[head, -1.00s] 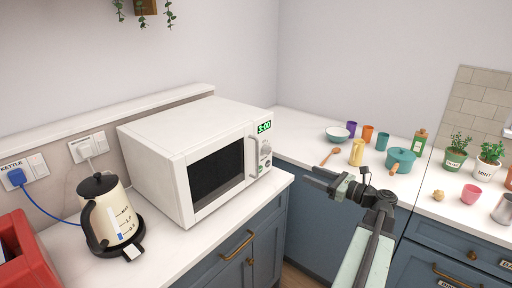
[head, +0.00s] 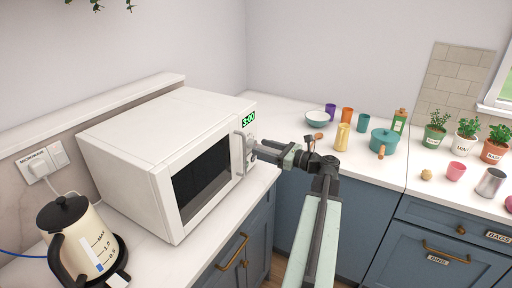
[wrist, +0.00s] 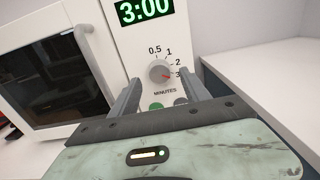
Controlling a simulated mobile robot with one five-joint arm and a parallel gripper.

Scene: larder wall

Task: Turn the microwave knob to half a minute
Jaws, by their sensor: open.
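The white microwave (head: 130,150) stands on the left counter, its door shut. Its green display (wrist: 145,8) reads 3:00. The grey round knob (wrist: 159,71) shows in the wrist view, with marks 0.5, 1, 2 and 3 around it and MINUTES below. Its red pointer is at the 3 mark, on the right. My gripper (wrist: 163,95) is open, its two fingers pointing at the panel on either side of and a little below the knob. I cannot tell whether a finger touches it. A green button (wrist: 156,106) and a dark button (wrist: 180,102) are partly hidden between the fingers.
The microwave's door handle (wrist: 95,66) stands out just left of my gripper. A cream kettle (head: 88,235) is at the left front. Cups, a bowl (head: 319,118) and a teal pot (head: 384,140) stand on the right counter.

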